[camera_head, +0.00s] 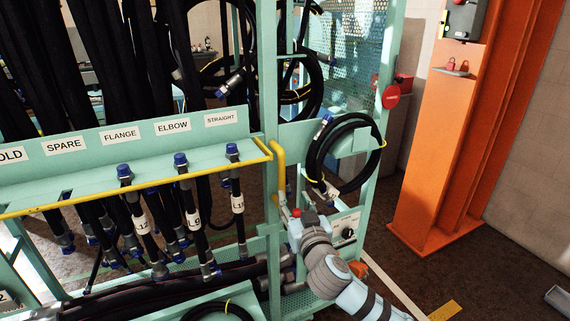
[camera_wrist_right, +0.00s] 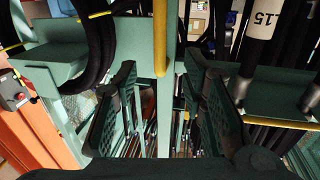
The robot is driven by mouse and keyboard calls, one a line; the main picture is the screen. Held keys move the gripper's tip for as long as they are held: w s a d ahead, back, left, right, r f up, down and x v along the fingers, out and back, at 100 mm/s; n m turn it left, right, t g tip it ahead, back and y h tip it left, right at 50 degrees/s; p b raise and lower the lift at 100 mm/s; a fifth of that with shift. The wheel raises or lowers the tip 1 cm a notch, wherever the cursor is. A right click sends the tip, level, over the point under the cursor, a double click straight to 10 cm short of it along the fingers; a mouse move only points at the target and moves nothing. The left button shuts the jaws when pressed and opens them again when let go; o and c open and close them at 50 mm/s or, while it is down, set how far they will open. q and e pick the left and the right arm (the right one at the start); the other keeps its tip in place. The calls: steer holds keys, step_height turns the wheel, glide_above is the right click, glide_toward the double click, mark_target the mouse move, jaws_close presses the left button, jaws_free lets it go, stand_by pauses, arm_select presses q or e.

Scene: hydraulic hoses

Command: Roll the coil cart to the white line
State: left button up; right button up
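A teal steel frame (camera_head: 267,60) with hoses has an upright yellow handle (camera_head: 278,165) on its near post. I cannot tell whether this frame is the coil cart or a fixed rack beside it. A black hose coil (camera_head: 318,160) hangs on its right side. My right gripper (camera_head: 292,207) is just below the handle in the head view. In the right wrist view my right gripper (camera_wrist_right: 163,85) is open, and the yellow handle (camera_wrist_right: 160,40) stands between and beyond its fingers; contact does not show. A white line (camera_head: 402,297) lies on the floor at right. My left gripper is out of view.
A labelled hose shelf (camera_head: 90,145) with a yellow front rail and several hanging hoses fills the left. An orange column (camera_head: 445,150) stands at right on its base plate. Dark floor (camera_head: 480,265) is open in front of it.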

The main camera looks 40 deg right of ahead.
mark_target(282, 174)
steer(key=x, duration=1.4)
steer(key=shift+r, duration=0.15)
jaws_close()
